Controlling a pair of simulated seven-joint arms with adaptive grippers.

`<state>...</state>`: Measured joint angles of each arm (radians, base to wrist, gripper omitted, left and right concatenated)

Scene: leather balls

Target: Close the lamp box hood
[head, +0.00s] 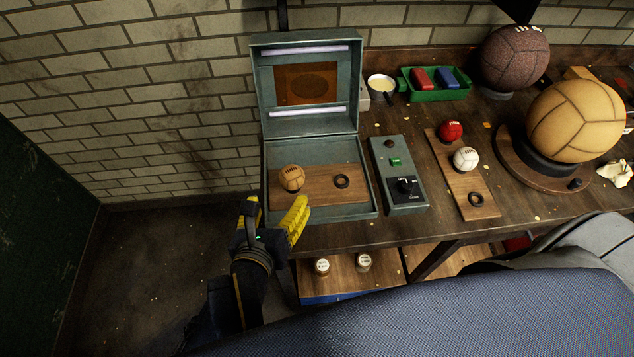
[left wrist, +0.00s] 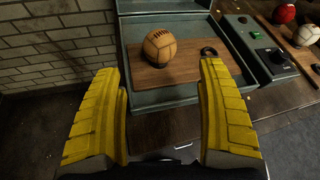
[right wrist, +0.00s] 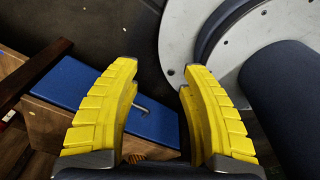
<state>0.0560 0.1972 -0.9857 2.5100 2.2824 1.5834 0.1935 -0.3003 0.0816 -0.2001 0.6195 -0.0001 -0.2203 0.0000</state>
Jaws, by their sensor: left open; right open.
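The lamp box (head: 372,207) is a grey-green metal case on the left end of the table. Its hood (head: 352,75) stands raised at the back, with two lit tubes and an orange-brown panel inside. In the box lie a wooden board (head: 322,191), a small tan leather ball (head: 291,177) and a black ring (head: 341,181). My left gripper (head: 274,208) is open and empty at the box's front left corner. In the left wrist view its yellow fingers frame the box front (left wrist: 168,104), with the ball (left wrist: 160,46) beyond. My right gripper (right wrist: 158,78) is open and empty, away from the box.
Right of the box stand a control panel (head: 398,172) with a dial, a board (head: 458,179) with red and white balls, and a large yellow ball (head: 576,120). A green tray (head: 437,93) and a cup (head: 381,84) sit behind. A brick wall (head: 130,90) is at the left.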

